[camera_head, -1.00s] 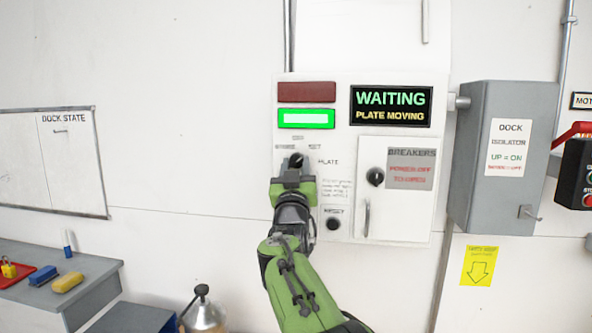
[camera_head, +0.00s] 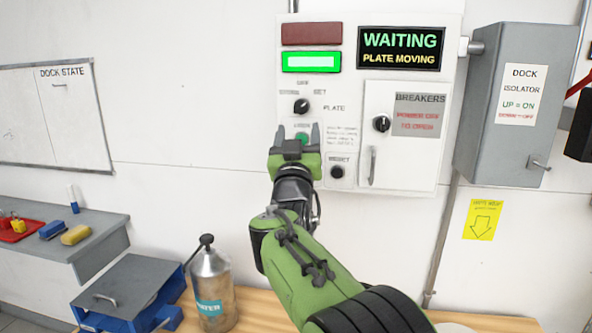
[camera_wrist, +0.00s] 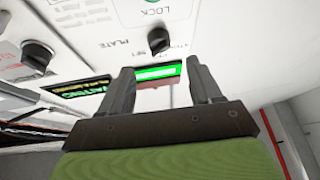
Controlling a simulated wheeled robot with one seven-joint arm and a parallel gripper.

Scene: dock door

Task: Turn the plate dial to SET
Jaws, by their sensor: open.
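The plate dial (camera_head: 301,106) is a small black knob on the white control panel (camera_head: 345,185), with SET printed at its upper right and PLATE to its right. Its pointer is too small to read surely. In the wrist view the dial (camera_wrist: 158,40) shows upside down, beyond and between the fingers. My gripper (camera_head: 297,135) is open and empty, below the dial in the head view and apart from it. A green LOCK button (camera_head: 301,138) shows between its fingertips. The display (camera_head: 401,48) reads WAITING, PLATE MOVING. A green lamp (camera_head: 311,62) is lit above the dial.
A black RESET button (camera_head: 337,172) sits low on the panel. The breakers door (camera_head: 405,155) with its own knob is at right, beside the grey isolator box (camera_head: 507,105). A spray bottle (camera_head: 212,285) and blue-grey box (camera_head: 130,290) stand below left.

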